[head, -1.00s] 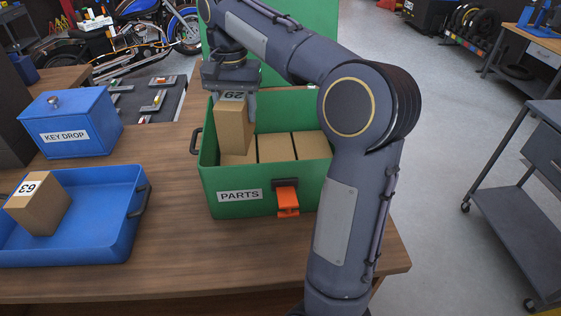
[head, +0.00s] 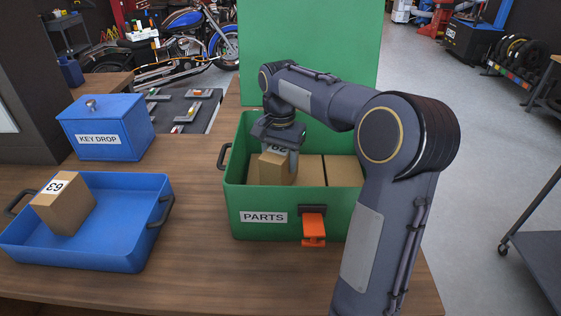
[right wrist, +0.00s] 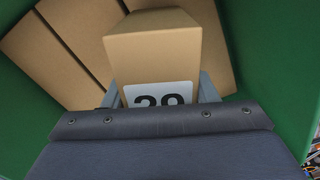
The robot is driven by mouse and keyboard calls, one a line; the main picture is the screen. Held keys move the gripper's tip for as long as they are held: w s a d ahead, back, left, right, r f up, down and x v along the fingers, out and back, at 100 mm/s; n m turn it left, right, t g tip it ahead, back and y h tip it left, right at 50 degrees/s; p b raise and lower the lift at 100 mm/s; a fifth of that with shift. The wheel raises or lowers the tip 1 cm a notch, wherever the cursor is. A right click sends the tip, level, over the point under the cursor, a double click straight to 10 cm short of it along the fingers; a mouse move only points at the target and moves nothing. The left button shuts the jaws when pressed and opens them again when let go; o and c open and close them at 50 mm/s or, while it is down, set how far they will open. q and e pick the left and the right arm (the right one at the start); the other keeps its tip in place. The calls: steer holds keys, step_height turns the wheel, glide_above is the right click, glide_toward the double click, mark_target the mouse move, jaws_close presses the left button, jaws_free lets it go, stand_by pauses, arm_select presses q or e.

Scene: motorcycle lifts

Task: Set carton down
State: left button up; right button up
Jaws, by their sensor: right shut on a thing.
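A brown carton (head: 275,170) with a white number label on top is held inside the green PARTS box (head: 335,214), at its left end. My right gripper (head: 279,149) is shut on the carton's top from above. In the right wrist view the gripper's fingers (right wrist: 158,92) grip both sides of the carton (right wrist: 155,52), near a partly cut-off label that seems to read 29. The carton's base is hidden, so I cannot tell whether it touches the box floor. More cartons (head: 343,171) sit in the box to its right. My left gripper is not in view.
The green lid (head: 310,45) stands open behind the box. An orange latch (head: 313,225) hangs on its front. To the left are a blue KEY DROP box (head: 105,125) and a blue tray (head: 110,255) holding another labelled carton (head: 66,209). Bare wooden table (head: 195,230) lies between tray and box.

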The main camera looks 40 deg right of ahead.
steer(key=shift+f, duration=0.3)
steer(key=shift+f, duration=0.15)
steer(key=o, duration=1.1)
step_height(320, 180, up, 12)
steer(key=shift+r+p, duration=0.2)
steer(key=shift+p, duration=0.6)
steer(key=shift+s+f, duration=0.1)
